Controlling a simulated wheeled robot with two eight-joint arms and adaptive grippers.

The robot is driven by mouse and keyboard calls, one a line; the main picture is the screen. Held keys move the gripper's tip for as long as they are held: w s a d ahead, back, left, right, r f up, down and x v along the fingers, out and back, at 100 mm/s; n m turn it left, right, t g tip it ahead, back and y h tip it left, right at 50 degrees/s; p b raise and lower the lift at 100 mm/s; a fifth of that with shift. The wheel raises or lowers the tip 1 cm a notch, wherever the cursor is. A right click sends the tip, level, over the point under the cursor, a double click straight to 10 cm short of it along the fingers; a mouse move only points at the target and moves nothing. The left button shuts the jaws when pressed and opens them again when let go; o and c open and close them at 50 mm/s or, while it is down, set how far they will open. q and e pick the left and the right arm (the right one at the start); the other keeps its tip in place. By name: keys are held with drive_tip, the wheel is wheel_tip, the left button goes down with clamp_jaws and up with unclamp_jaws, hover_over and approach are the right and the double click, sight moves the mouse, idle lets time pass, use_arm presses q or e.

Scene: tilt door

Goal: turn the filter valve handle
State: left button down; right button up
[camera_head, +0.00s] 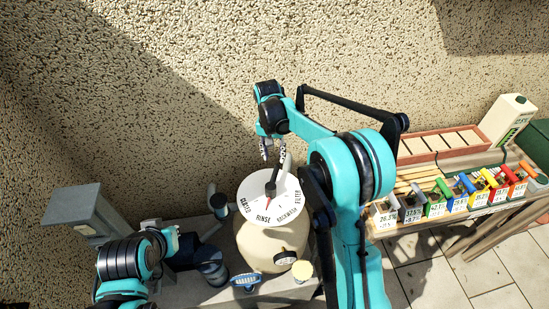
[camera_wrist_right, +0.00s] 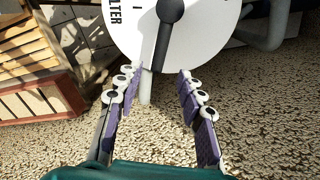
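The filter valve is a white round dial (camera_head: 283,211) on top of a cream tank (camera_head: 254,243), lettered CLOSED, RINSE, BACKWASH and FILTER. My right gripper (camera_head: 274,152) is open above the dial's wall side. In the right wrist view, its fingers (camera_wrist_right: 157,100) stand apart below the dial (camera_wrist_right: 128,35), with the pale bar's end between them and no clear contact. The dark hub (camera_wrist_right: 170,11) is beyond. My left gripper (camera_head: 167,240) is at lower left, its fingers unclear.
A pressure gauge (camera_head: 285,257) sits on the tank front. A blue brush (camera_head: 246,281) and a yellow-topped jar (camera_head: 302,270) are nearby. A grey box (camera_head: 85,213) stands left.

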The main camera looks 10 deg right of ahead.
sight(275, 171)
drive_tip(key=f, duration=0.5)
drive_tip(key=f+b, duration=0.1)
drive_tip(key=f, duration=0.1)
drive_tip(key=shift+s+d+f, duration=0.25)
clamp_jaws()
